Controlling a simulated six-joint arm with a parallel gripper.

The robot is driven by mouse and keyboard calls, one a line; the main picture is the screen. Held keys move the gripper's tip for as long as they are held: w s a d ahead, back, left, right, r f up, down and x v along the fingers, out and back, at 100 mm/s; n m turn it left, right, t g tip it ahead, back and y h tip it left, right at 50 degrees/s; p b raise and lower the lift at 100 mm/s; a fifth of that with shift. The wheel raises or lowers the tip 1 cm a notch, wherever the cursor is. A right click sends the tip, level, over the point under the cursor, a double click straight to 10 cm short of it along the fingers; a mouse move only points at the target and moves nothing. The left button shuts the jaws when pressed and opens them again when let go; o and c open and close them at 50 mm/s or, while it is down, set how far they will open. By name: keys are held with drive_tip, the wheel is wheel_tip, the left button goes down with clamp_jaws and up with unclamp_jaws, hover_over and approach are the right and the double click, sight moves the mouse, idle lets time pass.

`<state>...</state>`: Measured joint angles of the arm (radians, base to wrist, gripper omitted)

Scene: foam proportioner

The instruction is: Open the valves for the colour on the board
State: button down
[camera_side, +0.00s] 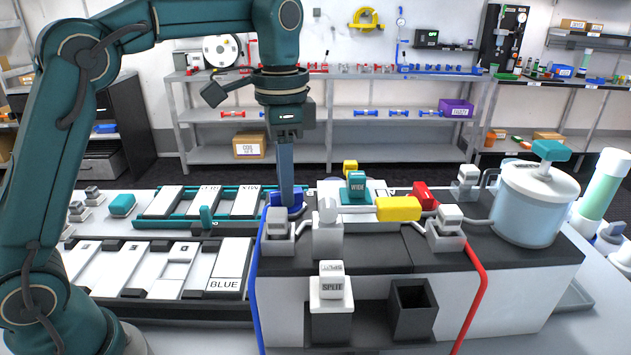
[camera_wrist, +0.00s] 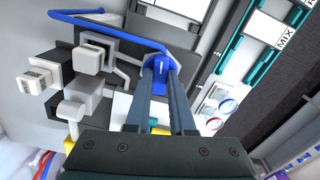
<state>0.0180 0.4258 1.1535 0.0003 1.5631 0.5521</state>
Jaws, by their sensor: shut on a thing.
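My gripper (camera_side: 287,190) points straight down and is shut on a blue valve handle (camera_side: 287,200) on the dark-topped unit. In the wrist view my fingers (camera_wrist: 164,85) close around the blue handle (camera_wrist: 157,67). A red handle (camera_side: 424,195) sits at the right of the unit, with a yellow block (camera_side: 398,208) beside it. A board card (camera_side: 228,282) reading BLUE lies at the right end of the front row of cards. A teal block (camera_side: 357,186) marked WIDE stands at the middle of the unit. The inner valve parts are hidden.
A white tank (camera_side: 538,205) with a teal-handled lid stands at right. A SPLIT block (camera_side: 331,285) sits in a front holder beside an empty dark box (camera_side: 412,305). Blue (camera_side: 258,290) and red (camera_side: 481,290) pipes run down the front. Teal racks (camera_side: 204,218) hold cards at left.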

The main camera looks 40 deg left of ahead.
drive_tip(key=shift+m, duration=1.1)
drive_tip(key=c, duration=0.8)
unclamp_jaws()
drive_tip(key=shift+o, duration=0.2)
drive_tip(key=shift+r, duration=2.55)
